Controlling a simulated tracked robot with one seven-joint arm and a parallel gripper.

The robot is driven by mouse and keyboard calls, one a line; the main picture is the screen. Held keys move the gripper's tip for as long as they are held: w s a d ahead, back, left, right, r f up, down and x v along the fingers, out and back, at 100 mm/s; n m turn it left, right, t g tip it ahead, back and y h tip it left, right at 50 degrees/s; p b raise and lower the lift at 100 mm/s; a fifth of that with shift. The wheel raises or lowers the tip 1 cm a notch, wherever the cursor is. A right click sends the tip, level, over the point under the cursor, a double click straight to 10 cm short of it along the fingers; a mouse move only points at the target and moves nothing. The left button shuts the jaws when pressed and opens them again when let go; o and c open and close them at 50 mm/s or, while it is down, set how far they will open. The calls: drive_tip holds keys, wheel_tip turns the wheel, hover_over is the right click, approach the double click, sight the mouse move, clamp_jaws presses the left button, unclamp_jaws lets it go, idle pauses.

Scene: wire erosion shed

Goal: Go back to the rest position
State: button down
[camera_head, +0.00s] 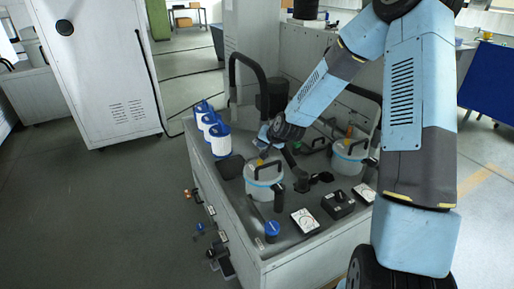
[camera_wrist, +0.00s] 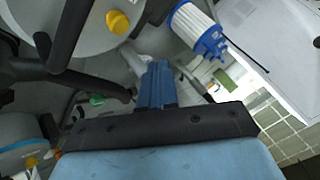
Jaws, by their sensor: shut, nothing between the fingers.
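My gripper (camera_head: 264,138) is above the bench top, just behind and above the near grey pot (camera_head: 264,183) with a blue band. In the wrist view its blue fingers (camera_wrist: 158,72) are together with nothing between them. A grey lid with a yellow knob (camera_wrist: 118,21) is at the upper left of that view, apart from the fingers. My blue arm comes down from the upper right of the head view and hides part of the bench.
The bench (camera_head: 300,248) carries a second pot (camera_head: 349,157), white-and-blue cartridges (camera_head: 215,135), gauges (camera_head: 305,220) and a black switch box (camera_head: 338,204). A tall black hose (camera_head: 248,62) arches behind the gripper. A grey cabinet (camera_head: 98,70) stands left; the floor between is clear.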

drive_tip(key=s+d+r+n+g+h, duration=0.15)
drive_tip(key=s+d+r, duration=0.25)
drive_tip(key=s+r, duration=0.5)
drive_tip(key=s+d+r+n+h, duration=0.2)
drive_tip(key=s+d+r, duration=0.35)
drive_tip(key=r, duration=0.55)
drive_tip(key=s+d+r, duration=0.2)
drive_tip(key=s+r, duration=0.1)
drive_tip(key=s, duration=0.5)
drive_tip(key=s+d+r, duration=0.2)
drive_tip(key=s+r, duration=0.1)
drive_tip(key=s, duration=0.5)
drive_tip(key=s+d+r+g, duration=0.1)
drive_tip(key=s+r, duration=0.3)
drive_tip(key=s, duration=0.4)
drive_tip(key=shift+d+h, duration=0.45)
drive_tip(key=c, duration=1.8)
unclamp_jaws()
